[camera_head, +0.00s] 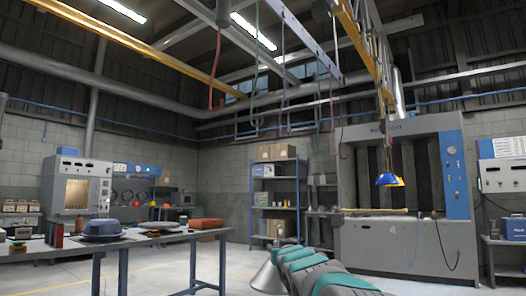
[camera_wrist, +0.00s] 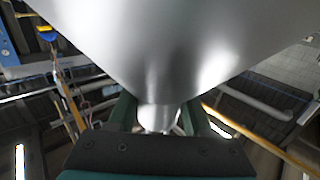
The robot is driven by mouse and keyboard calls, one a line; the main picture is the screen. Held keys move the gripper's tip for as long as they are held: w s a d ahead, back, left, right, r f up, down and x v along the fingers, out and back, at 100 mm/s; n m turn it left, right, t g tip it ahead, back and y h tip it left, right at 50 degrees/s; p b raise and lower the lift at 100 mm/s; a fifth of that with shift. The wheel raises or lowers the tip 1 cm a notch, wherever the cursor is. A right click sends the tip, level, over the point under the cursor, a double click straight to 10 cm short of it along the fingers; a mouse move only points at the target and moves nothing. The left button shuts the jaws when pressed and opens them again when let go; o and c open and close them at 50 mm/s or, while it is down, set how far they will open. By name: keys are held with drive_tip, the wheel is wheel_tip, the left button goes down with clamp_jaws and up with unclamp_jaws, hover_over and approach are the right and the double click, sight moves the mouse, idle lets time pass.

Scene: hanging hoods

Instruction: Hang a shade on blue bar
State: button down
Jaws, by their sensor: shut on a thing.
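A silver cone-shaped shade (camera_head: 267,277) hangs low at the bottom centre of the head view, partly behind my teal arm. In the wrist view the same shade (camera_wrist: 165,45) fills the upper middle, with its narrow neck between the two dark green fingers. My gripper (camera_wrist: 158,118) is shut on that neck. A long pale blue-violet bar (camera_head: 304,38) runs overhead at the upper middle, far above the shade. Cords in several colours hang near it. Which cords belong to it I cannot tell. A blue shade and a yellow shade (camera_head: 390,180) hang together at the right.
A grey worktable (camera_head: 125,242) with dishes and boxes stands at the left. A blue shelf rack (camera_head: 277,195) stands by the back wall, and a large grey booth (camera_head: 408,247) at the right. A yellow overhead beam (camera_head: 352,30) runs right of the blue-violet bar.

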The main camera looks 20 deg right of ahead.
drive_tip(key=s+a+r+n+y, duration=0.1)
drive_tip(key=s+a+r+y, duration=0.1)
drive_tip(key=s+a+r, duration=0.3)
drive_tip(key=s+a+r+n+y, duration=0.1)
drive_tip(key=s+a+r, duration=0.4)
drive_tip(key=s+r, duration=0.8)
drive_tip(key=s+a+r+n+y, duration=0.1)
drive_tip(key=s+a+r+y, duration=0.2)
drive_tip(key=s+r, duration=0.6)
wheel_tip(320, 180, up, 5)
drive_tip(key=shift+s+a+f+n, duration=0.25)
drive_tip(key=shift+a+n, duration=0.15)
drive_tip(key=shift+a, duration=0.7)
drive_tip(key=shift+w, duration=0.15)
drive_tip(key=w+a, duration=0.4)
drive_tip(key=w, duration=0.2)
drive_tip(key=shift+a+p, duration=0.15)
drive_tip(key=shift+p, duration=0.25)
drive_tip(key=shift+w+a+f, duration=0.15)
drive_tip(key=shift+w+a, duration=0.05)
drive_tip(key=shift+a, duration=0.2)
drive_tip(key=shift+w+a, duration=0.1)
drive_tip(key=shift+w, duration=0.1)
